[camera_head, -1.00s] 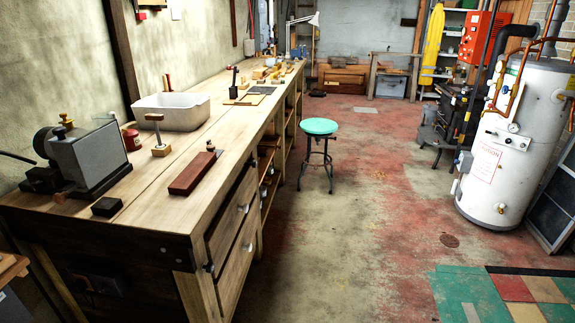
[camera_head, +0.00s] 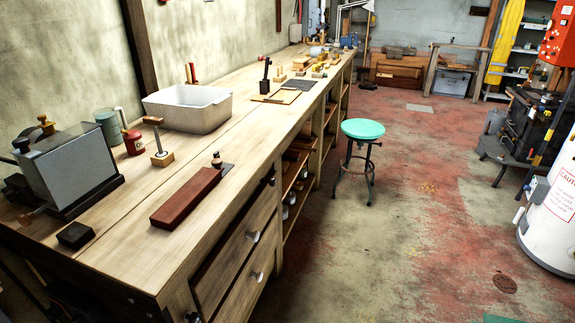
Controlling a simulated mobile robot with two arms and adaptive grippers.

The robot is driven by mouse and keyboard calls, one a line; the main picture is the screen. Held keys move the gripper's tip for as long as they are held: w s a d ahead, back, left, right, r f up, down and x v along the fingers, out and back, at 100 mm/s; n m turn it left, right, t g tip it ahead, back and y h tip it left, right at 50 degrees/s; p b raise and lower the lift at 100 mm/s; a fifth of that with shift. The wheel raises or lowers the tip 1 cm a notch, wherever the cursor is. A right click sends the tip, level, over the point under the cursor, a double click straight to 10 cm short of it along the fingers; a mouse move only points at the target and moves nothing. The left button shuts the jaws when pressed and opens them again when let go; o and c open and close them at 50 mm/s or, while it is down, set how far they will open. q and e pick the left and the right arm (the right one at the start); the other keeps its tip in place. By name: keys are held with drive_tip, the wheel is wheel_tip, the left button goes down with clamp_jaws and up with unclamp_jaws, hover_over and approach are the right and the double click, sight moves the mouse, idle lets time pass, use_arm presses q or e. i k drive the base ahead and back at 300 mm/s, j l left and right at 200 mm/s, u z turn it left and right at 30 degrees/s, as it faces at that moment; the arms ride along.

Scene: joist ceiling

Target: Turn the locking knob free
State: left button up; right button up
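A grey box-shaped machine (camera_head: 80,162) stands on the near left of the wooden workbench (camera_head: 130,235). A brass-coloured knob (camera_head: 46,125) shows at its top, near the left picture edge. I cannot tell whether this is the locking knob, or how far it is turned. A second upright piece with a wooden cross handle (camera_head: 153,122) stands on a small wooden block farther along the bench. Neither of my grippers shows in the head view.
A dark red block (camera_head: 188,197) and a small black block (camera_head: 76,236) lie near the bench's front. A white basin (camera_head: 190,110) stands behind. A green-topped stool (camera_head: 363,129) stands right of the bench. The floor (camera_head: 400,245) there is mostly clear.

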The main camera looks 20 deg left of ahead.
sight(272, 182)
drive_tip(key=i, duration=1.95)
drive_tip(key=i+u, duration=0.1)
drive_tip(key=i, duration=0.45)
drive_tip(key=i+l+u, duration=0.1)
drive_tip(key=i, duration=0.45)
drive_tip(key=i+l+u, duration=0.15)
drive_tip(key=i, duration=0.4)
drive_tip(key=i+u, duration=0.1)
drive_tip(key=u, duration=1.95)
